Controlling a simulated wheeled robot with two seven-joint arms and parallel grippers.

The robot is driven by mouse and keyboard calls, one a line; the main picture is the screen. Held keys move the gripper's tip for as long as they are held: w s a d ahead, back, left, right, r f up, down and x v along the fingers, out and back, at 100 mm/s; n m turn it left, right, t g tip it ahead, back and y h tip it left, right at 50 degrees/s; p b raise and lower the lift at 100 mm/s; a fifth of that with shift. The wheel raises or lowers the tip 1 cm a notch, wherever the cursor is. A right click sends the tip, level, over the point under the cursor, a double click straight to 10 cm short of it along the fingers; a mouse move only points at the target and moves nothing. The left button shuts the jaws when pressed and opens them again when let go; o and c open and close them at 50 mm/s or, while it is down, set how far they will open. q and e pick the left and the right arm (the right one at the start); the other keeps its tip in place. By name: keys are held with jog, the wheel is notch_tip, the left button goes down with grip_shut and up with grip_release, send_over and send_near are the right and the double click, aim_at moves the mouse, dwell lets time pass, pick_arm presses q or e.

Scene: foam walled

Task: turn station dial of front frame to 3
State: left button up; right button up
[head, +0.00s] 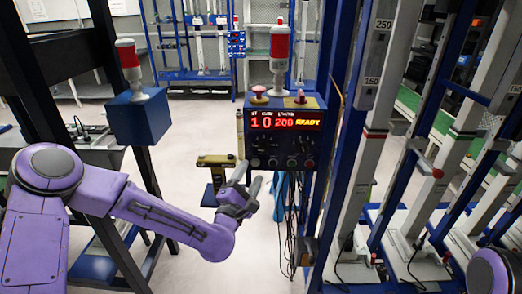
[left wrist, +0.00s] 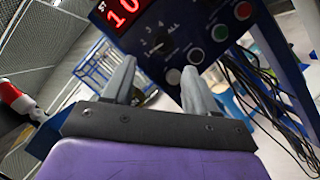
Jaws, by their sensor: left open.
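The front frame carries a dark control box (head: 286,132) with a red display reading 10, 200 and READY. The station dial (left wrist: 157,49) is a black knob on the panel's lower left in the left wrist view, with small marks and ALL around it. Its exact pointer setting is hard to read. My left gripper (head: 251,174) is open and empty just in front of the box's lower left. In the left wrist view its fingers (left wrist: 160,66) point at the panel either side of the dial, and I cannot tell whether they touch it. My right gripper is out of view.
White, green and red buttons (left wrist: 220,33) run beside the dial. Cables (head: 289,220) hang below the box. A blue upright (head: 334,150) stands close on the right. A blue box with a red lamp (head: 128,60) stands left. Clear floor (head: 185,135) lies behind.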

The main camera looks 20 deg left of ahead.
aim_at(263, 151)
pick_arm(q)
jog(key=p+x, duration=0.2)
jog(key=x, duration=0.6)
jog(key=shift+w+d+p, duration=0.15)
jog(key=shift+w+p, duration=0.15)
jog(key=shift+p, duration=0.1)
jog(key=shift+w, duration=0.4)
jog(key=c, duration=1.1)
